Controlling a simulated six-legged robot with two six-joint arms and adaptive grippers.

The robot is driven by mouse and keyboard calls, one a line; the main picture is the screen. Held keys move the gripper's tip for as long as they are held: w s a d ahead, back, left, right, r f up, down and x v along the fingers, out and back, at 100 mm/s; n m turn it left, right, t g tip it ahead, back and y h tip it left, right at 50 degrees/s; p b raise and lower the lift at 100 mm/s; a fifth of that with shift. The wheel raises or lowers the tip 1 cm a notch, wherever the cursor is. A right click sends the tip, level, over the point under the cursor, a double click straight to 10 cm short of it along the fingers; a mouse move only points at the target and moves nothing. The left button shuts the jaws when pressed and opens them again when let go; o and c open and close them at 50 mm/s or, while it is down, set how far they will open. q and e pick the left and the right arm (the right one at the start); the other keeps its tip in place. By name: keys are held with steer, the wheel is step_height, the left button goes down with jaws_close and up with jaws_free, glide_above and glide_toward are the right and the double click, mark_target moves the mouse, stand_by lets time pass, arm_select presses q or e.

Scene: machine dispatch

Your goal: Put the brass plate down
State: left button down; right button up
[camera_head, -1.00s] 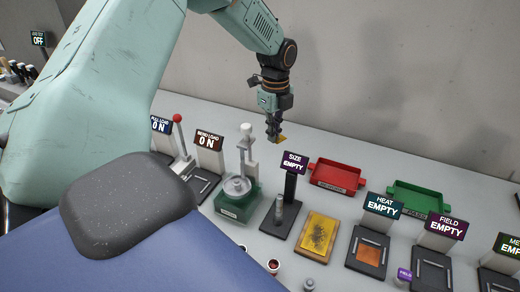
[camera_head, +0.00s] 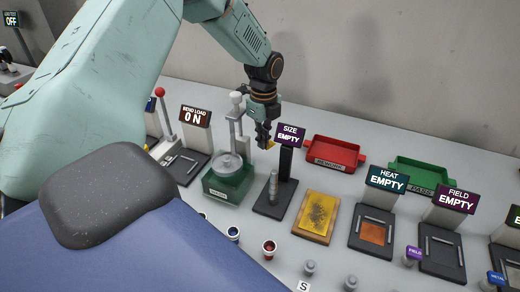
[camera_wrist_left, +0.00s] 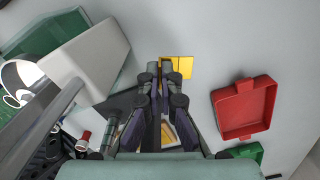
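My left gripper (camera_head: 264,140) hangs behind and just left of the SIZE sign. It is shut on the small yellow brass plate (camera_head: 270,144), which shows at its fingertips. In the left wrist view the plate (camera_wrist_left: 178,67) lies at the tips of the fingers (camera_wrist_left: 160,75), which hide part of it. The SIZE station (camera_head: 275,198) has a dark base, a grey post and a sign (camera_head: 290,135) reading EMPTY. My right gripper is not in view.
A green-based press (camera_head: 228,184) stands left of the SIZE station. A yellow pad (camera_head: 318,213) lies to its right. A red tray (camera_head: 334,154) and a green tray (camera_head: 420,173) are behind. HEAT (camera_head: 375,231) and FIELD (camera_head: 438,252) stations stand right. Small cups and knobs line the front.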

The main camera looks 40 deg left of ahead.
mark_target(264, 162)
arm_select(q)
steer(key=shift+w+d+f, duration=0.1)
steer(key=shift+w+f, duration=0.1)
steer(key=shift+f, duration=0.95)
step_height(264, 162, down, 3)
steer(key=shift+s+r, duration=0.1)
steer(key=shift+f, duration=0.2)
steer(key=shift+f, duration=0.1)
steer(key=c, duration=1.9)
jaws_free()
steer(key=o, duration=0.4)
